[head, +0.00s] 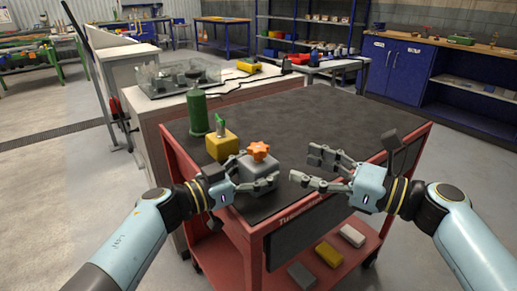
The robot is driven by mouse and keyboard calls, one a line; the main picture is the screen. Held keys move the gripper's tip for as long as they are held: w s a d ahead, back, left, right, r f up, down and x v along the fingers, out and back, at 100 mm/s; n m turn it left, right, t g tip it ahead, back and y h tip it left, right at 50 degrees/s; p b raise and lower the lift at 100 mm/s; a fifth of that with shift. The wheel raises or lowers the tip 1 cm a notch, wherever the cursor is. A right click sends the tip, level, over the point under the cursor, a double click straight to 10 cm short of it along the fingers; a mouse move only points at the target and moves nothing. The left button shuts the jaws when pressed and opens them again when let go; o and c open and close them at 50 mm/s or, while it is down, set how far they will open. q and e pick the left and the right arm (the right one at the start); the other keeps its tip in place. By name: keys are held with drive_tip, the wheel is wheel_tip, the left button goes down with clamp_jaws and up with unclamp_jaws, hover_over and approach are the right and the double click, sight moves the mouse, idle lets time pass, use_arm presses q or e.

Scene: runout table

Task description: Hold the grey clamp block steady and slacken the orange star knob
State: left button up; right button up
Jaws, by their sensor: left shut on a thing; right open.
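The grey clamp block (257,175) stands on the dark top of the red-framed table, near its front left corner. The orange star knob (259,150) sits on top of the block. My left gripper (276,180) is shut on the grey clamp block from the left and front, and its fingers hide part of the block's lower side. My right gripper (302,164) is open and empty, a short way to the right of the block and knob, with its fingers pointing left towards them. A clear gap lies between its fingertips and the knob.
A yellow block (221,146) with a green lever stands just behind left of the clamp block. A green bottle (198,112) stands behind it. The table top (310,115) is bare at the back and right. A clear-covered box (178,76) sits on the bench behind.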

sight(258, 147)
drive_tip(key=x, duration=1.1)
drive_tip(key=shift+w+a, duration=0.1)
drive_tip(key=shift+a, duration=0.1)
drive_tip(key=shift+c, duration=0.4)
drive_tip(key=c, duration=1.1)
drive_tip(key=shift+n+g+y, duration=0.9)
drive_tip(key=shift+n+g, duration=0.5)
drive_tip(key=shift+g, duration=0.5)
drive_tip(key=shift+c, duration=0.3)
drive_tip(key=o, duration=1.2)
drive_tip(key=shift+o, duration=0.2)
